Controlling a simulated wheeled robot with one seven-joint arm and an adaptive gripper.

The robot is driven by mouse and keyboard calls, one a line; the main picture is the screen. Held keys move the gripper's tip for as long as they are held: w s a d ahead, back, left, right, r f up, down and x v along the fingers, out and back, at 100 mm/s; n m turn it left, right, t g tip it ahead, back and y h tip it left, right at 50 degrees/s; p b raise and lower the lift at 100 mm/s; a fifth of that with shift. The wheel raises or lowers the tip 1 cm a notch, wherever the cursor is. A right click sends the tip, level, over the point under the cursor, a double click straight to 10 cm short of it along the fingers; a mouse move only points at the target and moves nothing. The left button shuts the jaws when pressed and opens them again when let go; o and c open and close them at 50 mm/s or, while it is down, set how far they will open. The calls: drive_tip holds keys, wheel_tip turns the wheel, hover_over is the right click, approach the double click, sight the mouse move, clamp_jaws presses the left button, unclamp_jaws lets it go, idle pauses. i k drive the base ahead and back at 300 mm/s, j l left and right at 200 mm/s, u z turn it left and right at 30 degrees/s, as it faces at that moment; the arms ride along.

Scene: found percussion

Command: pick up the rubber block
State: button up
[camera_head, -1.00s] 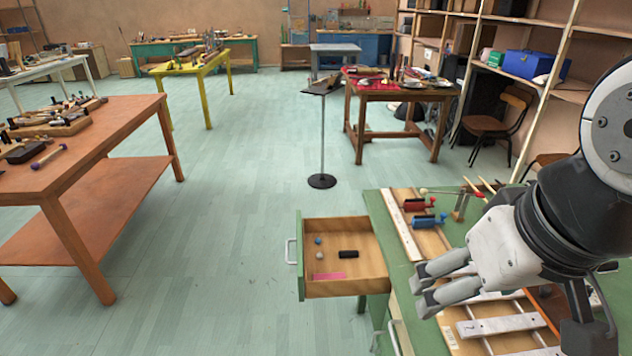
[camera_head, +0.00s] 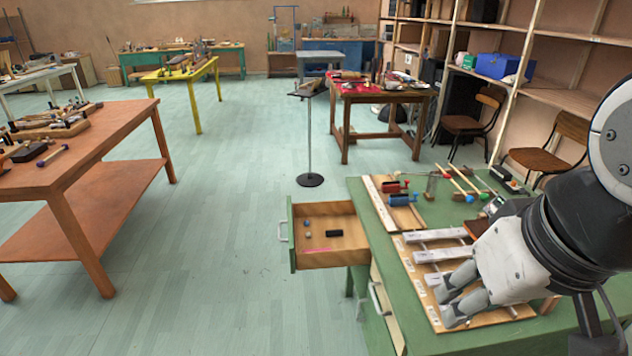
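A small black block (camera_head: 334,233), which may be the rubber block, lies in the open wooden drawer (camera_head: 345,258) at the green desk's left side. A small blue ball, a grey ball and a pink strip (camera_head: 317,250) lie in the drawer with it. My gripper (camera_head: 445,305) is to the right of the drawer, above the xylophone bars on the desk. Its two fingers look parted with nothing between them, pointing down and left. My arm hides part of the desk's right side.
The green desk (camera_head: 362,202) carries a xylophone (camera_head: 442,255), red and blue clamp-like items and mallets. An orange table (camera_head: 110,120) with a dark block (camera_head: 28,152) stands left. A thin stand (camera_head: 309,150) rises behind the drawer. Floor between table and drawer is clear.

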sight(333, 232)
drive_tip(key=j+z, duration=0.1)
drive_tip(key=z, duration=0.3)
drive_tip(key=j+z, duration=0.1)
drive_tip(key=z, duration=0.3)
drive_tip(key=i+j+z, duration=0.1)
drive_tip(key=z, duration=0.3)
drive_tip(key=i+j, duration=0.1)
drive_tip(key=j, duration=0.65)
drive_tip(key=i+j, duration=0.1)
drive_tip(key=j, duration=1.35)
drive_tip(key=i+j, duration=0.15)
drive_tip(key=j, duration=0.6)
drive_tip(key=i+j, duration=0.1)
drive_tip(key=j, duration=0.65)
drive_tip(key=i+j, duration=0.1)
drive_tip(key=j, duration=0.65)
